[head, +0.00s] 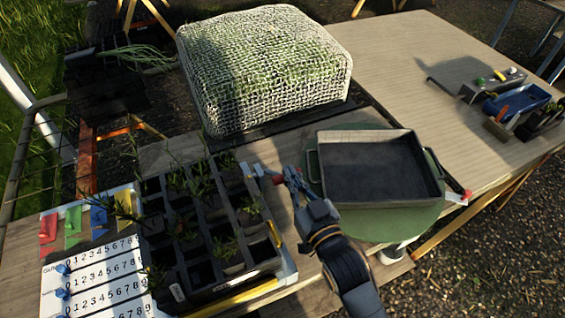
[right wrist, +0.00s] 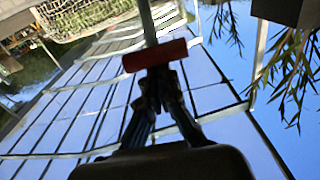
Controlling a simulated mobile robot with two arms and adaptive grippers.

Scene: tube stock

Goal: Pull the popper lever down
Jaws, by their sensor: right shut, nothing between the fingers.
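The popper lever's red grip (head: 278,180) shows in the head view at the right edge of the seedling tray (head: 205,272). In the right wrist view the red grip (right wrist: 155,55) lies crosswise on a grey bar, just past my fingertips. My right gripper (head: 288,174) is shut and empty, right beside the grip. In the right wrist view its fingers (right wrist: 156,78) point at the grip and overlap its lower edge; whether they touch it I cannot tell. My left gripper is not in view.
A dark rectangular pan (head: 375,165) on a round green board (head: 432,212) stands close to the right of my gripper. A netted cover (head: 265,65) stands behind. A number board (head: 95,275) lies at the left. The far right tabletop (head: 400,50) is mostly clear.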

